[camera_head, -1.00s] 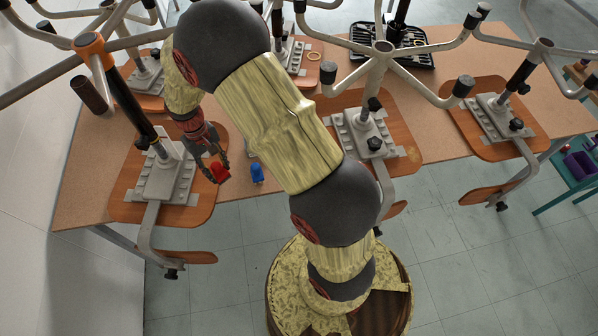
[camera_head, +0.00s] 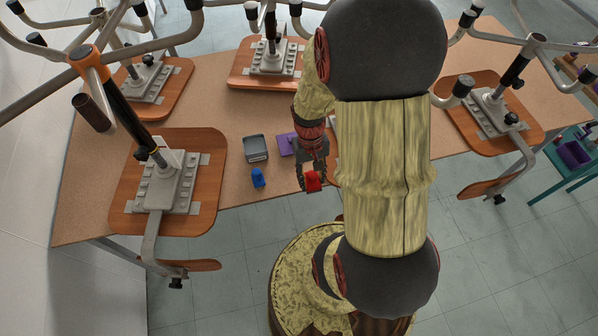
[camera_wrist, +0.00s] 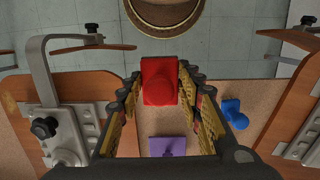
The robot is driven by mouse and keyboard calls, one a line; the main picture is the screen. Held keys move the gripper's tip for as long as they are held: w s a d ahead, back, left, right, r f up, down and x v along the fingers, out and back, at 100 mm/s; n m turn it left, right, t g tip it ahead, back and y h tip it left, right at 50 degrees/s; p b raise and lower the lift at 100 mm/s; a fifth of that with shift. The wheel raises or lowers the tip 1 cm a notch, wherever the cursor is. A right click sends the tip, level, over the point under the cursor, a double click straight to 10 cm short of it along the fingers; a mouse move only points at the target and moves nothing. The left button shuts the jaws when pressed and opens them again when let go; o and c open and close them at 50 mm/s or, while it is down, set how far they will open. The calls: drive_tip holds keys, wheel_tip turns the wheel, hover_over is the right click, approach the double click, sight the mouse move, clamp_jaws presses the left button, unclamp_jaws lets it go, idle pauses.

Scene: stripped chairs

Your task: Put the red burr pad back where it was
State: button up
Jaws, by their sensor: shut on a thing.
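The red burr pad (camera_head: 313,181) is held between the fingers of my gripper (camera_head: 312,170), near the front edge of the table. In the wrist view the red pad (camera_wrist: 159,82) sits between the two yellow-padded fingers of my gripper (camera_wrist: 160,90). A blue pad (camera_head: 258,177) stands on the table to the left of my gripper; it also shows in the wrist view (camera_wrist: 234,113). A flat purple piece (camera_head: 287,145) lies on the table behind my gripper, partly hidden by it; it shows in the wrist view too (camera_wrist: 168,146).
A small grey tray (camera_head: 255,148) stands behind the blue pad. Upturned chairs with wooden seats (camera_head: 205,140) and jutting metal legs surround the spot. The tabletop (camera_head: 235,190) is bare around the blue pad. A teal stand (camera_head: 562,165) is at the far right.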

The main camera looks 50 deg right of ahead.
drive_tip(key=w+d+f, duration=0.1)
drive_tip(key=w+f, duration=0.1)
drive_tip(key=w, duration=0.1)
drive_tip(key=w+d+f+b, duration=0.1)
drive_tip(key=w+f, duration=0.2)
drive_tip(key=w+d+f+b, duration=0.1)
drive_tip(key=w+d+f, duration=0.1)
drive_tip(key=w+f, duration=0.1)
drive_tip(key=shift+w+f, duration=0.15)
drive_tip(key=shift+w+d+f+b, duration=0.15)
drive_tip(key=shift+f+b, duration=0.55)
drive_tip(key=shift+f, duration=0.9)
drive_tip(key=shift+f, duration=0.1)
drive_tip(key=shift+f, duration=0.1)
drive_tip(key=o, duration=1.1)
drive_tip(key=shift+o, duration=0.5)
